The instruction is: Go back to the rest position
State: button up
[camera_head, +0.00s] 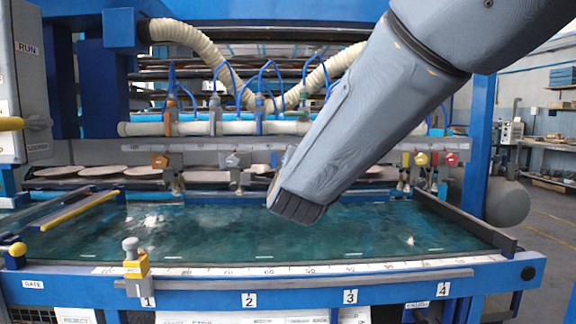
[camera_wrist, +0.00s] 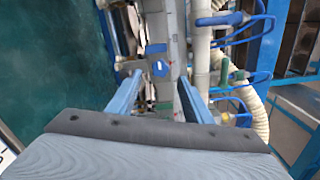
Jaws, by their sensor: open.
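My arm (camera_head: 350,130) comes down from the upper right in the head view. Its dark end (camera_head: 297,206) hangs over the teal bed (camera_head: 170,232) of the plate dryer, in front of the valve row. The fingers are hidden in that view. In the wrist view my gripper (camera_wrist: 161,78) shows two blue fingers spread apart, with nothing held between them. Beyond them is the dryer's grey pipework with a blue valve handle (camera_wrist: 159,67). The teal bed also shows at the left of the wrist view (camera_wrist: 60,60).
A blue front rail (camera_head: 400,283) with marks 1 to 4 bounds the bed. A yellow and grey clamp (camera_head: 134,262) stands at mark 1. A RUN-labelled box (camera_head: 28,80) is at left. Coloured valves (camera_head: 421,158) and hoses line the back. Open floor (camera_head: 548,215) lies at right.

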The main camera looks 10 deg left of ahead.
jog(key=shift+s+d, duration=0.2)
jog(key=shift+s, duration=0.35)
jog(key=s+d+f+n+g+h, duration=0.1)
jog(key=s+d+f+n+g, duration=0.6)
jog(key=f, duration=0.3)
jog(key=s+d+f+n+g, duration=0.4)
jog(key=s+d+f+n, duration=0.3)
jog(key=s+d+f, duration=0.15)
jog(key=s+d+f+n+g+h, duration=0.25)
jog(key=s+d, duration=0.35)
jog(key=s, duration=0.3)
jog(key=s+d+f+n+g+h, duration=0.1)
jog(key=s+d+f+n+g, duration=0.4)
jog(key=s, duration=0.4)
jog(key=d+r+m+t+p, duration=0.1)
jog(key=d+r+m+p, duration=0.2)
jog(key=d+r+p, duration=0.5)
jog(key=d+p, duration=0.1)
jog(key=p, duration=0.6)
jog(key=shift+r, duration=0.2)
